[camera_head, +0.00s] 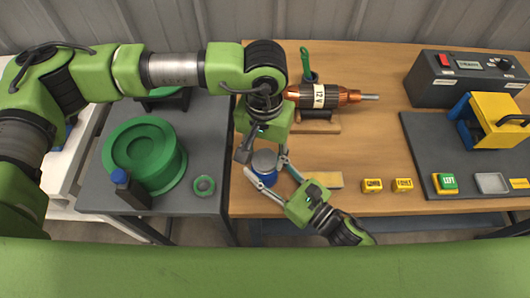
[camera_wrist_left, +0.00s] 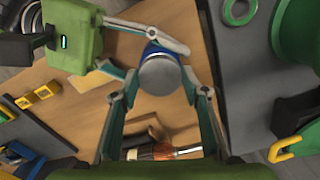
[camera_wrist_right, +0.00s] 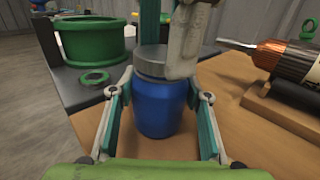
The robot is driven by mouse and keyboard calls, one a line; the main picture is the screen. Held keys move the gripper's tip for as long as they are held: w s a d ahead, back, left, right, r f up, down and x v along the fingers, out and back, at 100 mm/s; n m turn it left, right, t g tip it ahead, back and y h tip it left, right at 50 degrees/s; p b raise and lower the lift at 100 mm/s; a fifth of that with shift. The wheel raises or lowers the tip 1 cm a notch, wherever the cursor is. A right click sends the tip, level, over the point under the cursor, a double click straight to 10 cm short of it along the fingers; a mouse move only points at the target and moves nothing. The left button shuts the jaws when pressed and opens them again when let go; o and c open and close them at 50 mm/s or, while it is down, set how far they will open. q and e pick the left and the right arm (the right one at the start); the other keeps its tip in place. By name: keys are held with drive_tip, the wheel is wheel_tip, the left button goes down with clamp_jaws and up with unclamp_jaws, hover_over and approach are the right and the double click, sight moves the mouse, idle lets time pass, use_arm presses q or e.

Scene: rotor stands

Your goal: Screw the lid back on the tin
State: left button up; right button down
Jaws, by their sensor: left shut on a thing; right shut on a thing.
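The blue tin (camera_wrist_right: 160,108) stands upright on the wooden table close to its left edge; in the head view (camera_head: 267,177) it is mostly covered by the lid. The grey lid (camera_wrist_right: 151,60) sits on top of the tin, and it also shows from above in the left wrist view (camera_wrist_left: 160,76). I cannot tell how far it is threaded. My left gripper (camera_wrist_left: 160,80) comes from above, with its fingers shut on the lid's sides. My right gripper (camera_wrist_right: 162,100) comes from the front right, low down, with its fingers shut on the tin's body.
A rotor (camera_head: 320,96) lies on a stand behind the tin. A pale block (camera_head: 323,180) and yellow blocks (camera_head: 372,185) lie to the right.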

use_arm(q)
drive_tip(key=m, duration=1)
drive_tip(key=shift+w+m, duration=0.1)
drive_tip(key=shift+m, duration=0.2)
drive_tip(key=shift+a, duration=0.1)
drive_tip(key=o, duration=0.8)
drive_tip(key=shift+r, duration=2.25)
